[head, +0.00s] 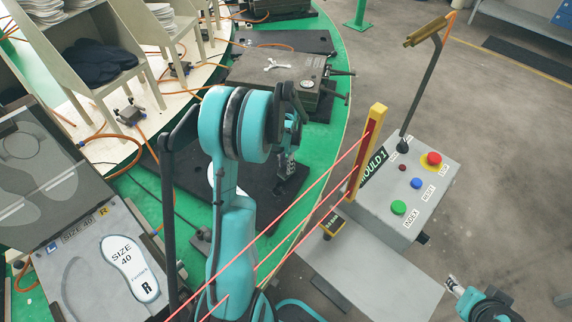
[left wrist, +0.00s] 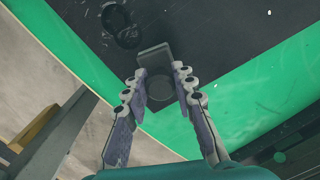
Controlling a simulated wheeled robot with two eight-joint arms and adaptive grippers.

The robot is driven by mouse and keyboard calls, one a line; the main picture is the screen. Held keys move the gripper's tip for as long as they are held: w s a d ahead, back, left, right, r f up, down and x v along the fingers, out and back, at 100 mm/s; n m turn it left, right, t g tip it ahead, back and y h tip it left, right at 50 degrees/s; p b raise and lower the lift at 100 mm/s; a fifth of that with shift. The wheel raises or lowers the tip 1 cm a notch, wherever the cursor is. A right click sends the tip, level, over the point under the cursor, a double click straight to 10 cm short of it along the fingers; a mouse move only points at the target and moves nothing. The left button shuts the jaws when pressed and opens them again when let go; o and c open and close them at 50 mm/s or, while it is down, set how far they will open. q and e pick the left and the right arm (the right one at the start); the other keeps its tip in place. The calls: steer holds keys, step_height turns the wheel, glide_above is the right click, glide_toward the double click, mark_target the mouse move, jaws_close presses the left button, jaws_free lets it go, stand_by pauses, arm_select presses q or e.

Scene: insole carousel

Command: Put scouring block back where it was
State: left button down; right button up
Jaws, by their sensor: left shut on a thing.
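My left gripper (head: 286,168) hangs over the dark mat on the green carousel edge, partly hidden by my own arm. In the left wrist view its fingers (left wrist: 159,73) are closed on a grey block (left wrist: 153,55), which I take for the scouring block. The block sticks out past the fingertips, above the black mat (left wrist: 225,35). I cannot tell whether it touches the mat. In the head view the block is hard to make out below the fingers.
A grey control box (head: 428,165) with coloured buttons stands right of the carousel, beside a yellow post (head: 371,140). A grey shelf (head: 385,280) lies in front. An open insole mould (head: 85,275) is at the left. A metal mould (head: 258,72) sits farther back.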

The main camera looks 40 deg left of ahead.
arm_select(q)
steer(key=c, duration=1.2)
jaws_free()
steer(key=shift+f, duration=0.1)
step_height(320, 180, up, 12)
steer(key=p, duration=0.4)
